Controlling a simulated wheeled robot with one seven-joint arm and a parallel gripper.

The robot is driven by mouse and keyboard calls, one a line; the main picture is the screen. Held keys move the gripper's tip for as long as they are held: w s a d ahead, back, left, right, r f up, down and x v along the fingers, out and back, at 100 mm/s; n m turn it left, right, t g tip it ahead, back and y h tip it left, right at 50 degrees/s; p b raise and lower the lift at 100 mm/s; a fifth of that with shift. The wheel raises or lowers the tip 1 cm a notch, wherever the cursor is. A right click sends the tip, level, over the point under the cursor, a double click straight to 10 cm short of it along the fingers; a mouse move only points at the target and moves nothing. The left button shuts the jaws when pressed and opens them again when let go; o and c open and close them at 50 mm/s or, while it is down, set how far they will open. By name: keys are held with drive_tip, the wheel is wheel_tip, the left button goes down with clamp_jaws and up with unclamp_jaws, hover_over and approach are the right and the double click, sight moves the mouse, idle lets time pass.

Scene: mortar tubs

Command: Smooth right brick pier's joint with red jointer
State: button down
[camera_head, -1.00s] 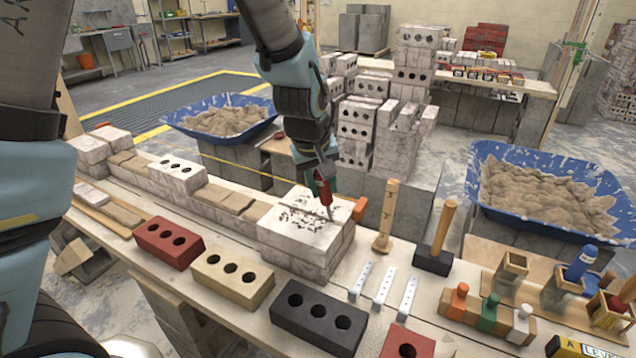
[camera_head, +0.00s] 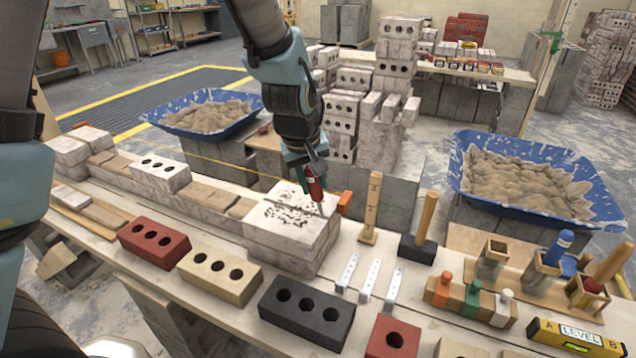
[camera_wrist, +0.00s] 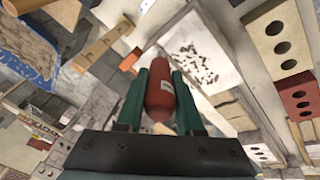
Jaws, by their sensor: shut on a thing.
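The right brick pier (camera_head: 285,252) stands at the right end of the low brick row. Its pale top carries dark, patchy marks, also seen on the pier in the wrist view (camera_wrist: 190,45). My gripper (camera_head: 311,176) is above the right part of this top. It is shut on the red jointer (camera_head: 315,188), whose handle sits between the green fingers in the wrist view (camera_wrist: 160,92). The thin metal end points down to the pier top near its right side. I cannot tell whether it touches. The front joint faces look rough.
Red, cream and black bricks (camera_head: 306,312) line the bench front. Metal strips (camera_head: 370,280), a wooden-handled mallet (camera_head: 418,248) and coloured-top pegs (camera_head: 470,300) lie to the right. An orange block (camera_head: 345,203) sits behind the pier. Blue mortar tubs (camera_head: 590,215) stand behind the bench.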

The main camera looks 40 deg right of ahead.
wheel_tip(320, 180, up, 6)
drive_tip(key=w+a+p, duration=0.1)
drive_tip(key=p, duration=0.3)
drive_tip(key=shift+w, duration=0.4)
drive_tip(key=shift+f, duration=0.1)
idle(0.3)
